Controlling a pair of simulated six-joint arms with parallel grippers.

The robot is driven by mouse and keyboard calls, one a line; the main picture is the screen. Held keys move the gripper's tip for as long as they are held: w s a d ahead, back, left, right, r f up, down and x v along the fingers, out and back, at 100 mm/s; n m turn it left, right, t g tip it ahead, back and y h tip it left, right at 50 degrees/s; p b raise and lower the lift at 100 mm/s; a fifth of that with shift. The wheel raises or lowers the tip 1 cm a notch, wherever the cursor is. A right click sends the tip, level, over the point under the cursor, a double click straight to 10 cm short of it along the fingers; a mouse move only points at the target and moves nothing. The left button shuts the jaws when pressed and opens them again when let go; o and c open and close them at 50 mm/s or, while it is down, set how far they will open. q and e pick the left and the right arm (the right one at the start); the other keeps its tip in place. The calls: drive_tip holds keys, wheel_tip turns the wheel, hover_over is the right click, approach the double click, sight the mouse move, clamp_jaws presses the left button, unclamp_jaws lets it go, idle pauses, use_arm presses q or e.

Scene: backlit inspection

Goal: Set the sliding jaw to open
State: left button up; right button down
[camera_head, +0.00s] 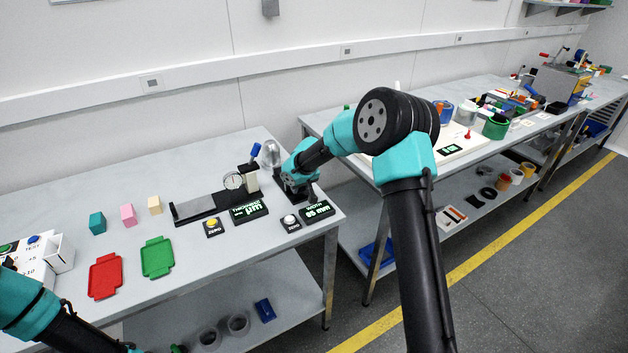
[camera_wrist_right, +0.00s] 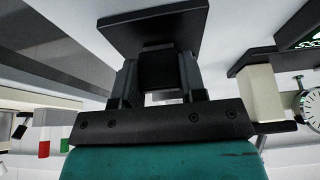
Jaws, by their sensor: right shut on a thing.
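My right gripper (camera_head: 298,188) is at the right end of the near bench, just right of a gauge with a round dial (camera_head: 233,181). In the wrist view the right gripper (camera_wrist_right: 160,78) is shut on a small black block (camera_wrist_right: 158,70). The block adjoins a wider dark plate (camera_wrist_right: 150,27); I take these as the sliding jaw and its grip, though the arm hides most of this device in the head view. A display (camera_head: 317,210), its label hard to read, stands in front of the gripper. My left gripper is out of view; only its arm shows at lower left.
A second display (camera_head: 250,211) and the yellow-button (camera_head: 212,226) and white-button boxes (camera_head: 290,221) stand in front. A blue-handled lever (camera_head: 255,151) is behind. Red (camera_head: 105,277) and green trays (camera_head: 157,258) and several small blocks lie left. The bench's right edge is close.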

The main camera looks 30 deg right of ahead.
drive_tip(key=shift+s+f, duration=0.1)
drive_tip(key=shift+s, duration=0.1)
drive_tip(key=c, duration=0.7)
unclamp_jaws()
drive_tip(key=shift+r, duration=0.2)
drive_tip(key=v, duration=1.7)
drive_tip(key=shift+r, duration=0.1)
